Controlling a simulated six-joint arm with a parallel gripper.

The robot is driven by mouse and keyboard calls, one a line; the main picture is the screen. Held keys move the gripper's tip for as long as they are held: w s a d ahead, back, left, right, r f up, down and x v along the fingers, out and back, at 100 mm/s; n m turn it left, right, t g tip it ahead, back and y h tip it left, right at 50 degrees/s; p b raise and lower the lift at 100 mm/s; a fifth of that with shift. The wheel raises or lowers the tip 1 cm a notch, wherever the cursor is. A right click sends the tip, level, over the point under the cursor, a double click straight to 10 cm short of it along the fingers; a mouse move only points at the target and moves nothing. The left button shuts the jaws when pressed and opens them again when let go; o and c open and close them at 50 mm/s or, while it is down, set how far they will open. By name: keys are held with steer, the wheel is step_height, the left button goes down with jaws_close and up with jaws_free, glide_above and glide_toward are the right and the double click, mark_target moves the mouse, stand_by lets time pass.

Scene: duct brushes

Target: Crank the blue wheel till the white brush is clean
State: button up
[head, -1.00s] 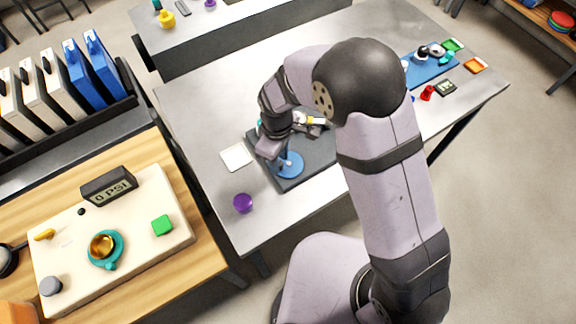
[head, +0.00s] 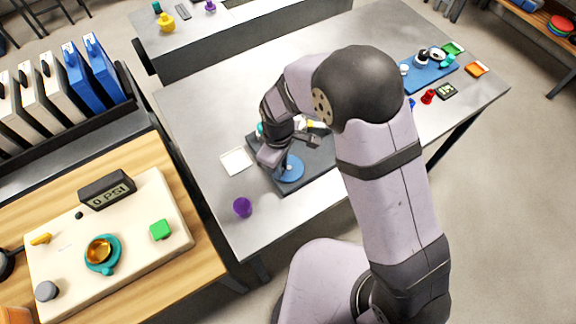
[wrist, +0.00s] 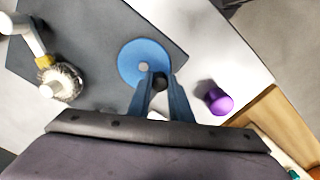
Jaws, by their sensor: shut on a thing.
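The blue wheel (head: 290,174) is a flat disc on a dark grey board on the metal table. It also shows in the wrist view (wrist: 136,58), just ahead of my fingers. My gripper (wrist: 161,82) is shut on a small dark knob, the wheel's crank handle, near the wheel's rim. In the head view my gripper (head: 276,163) is over the wheel's left side. The white brush (wrist: 66,82), round and bristly, is at the left in the wrist view, beside a white pipe with a yellow band (wrist: 44,61). How dirty its bristles are is unclear.
A purple cup (head: 243,208) stands near the table's front left edge. A white square tile (head: 236,161) lies left of the board. A blue tray (head: 430,76) with small items is at the far right. The table left of the board is mostly clear.

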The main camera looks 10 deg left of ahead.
steer(key=shift+s+d, duration=0.25)
steer(key=shift+d, duration=0.3)
steer(key=shift+s+d, duration=0.1)
steer(key=shift+d, duration=0.45)
steer(key=shift+w+d+p, duration=0.2)
steer(key=shift+d+p, duration=0.15)
steer(key=shift+d, duration=0.2)
steer(key=shift+w+d, duration=0.15)
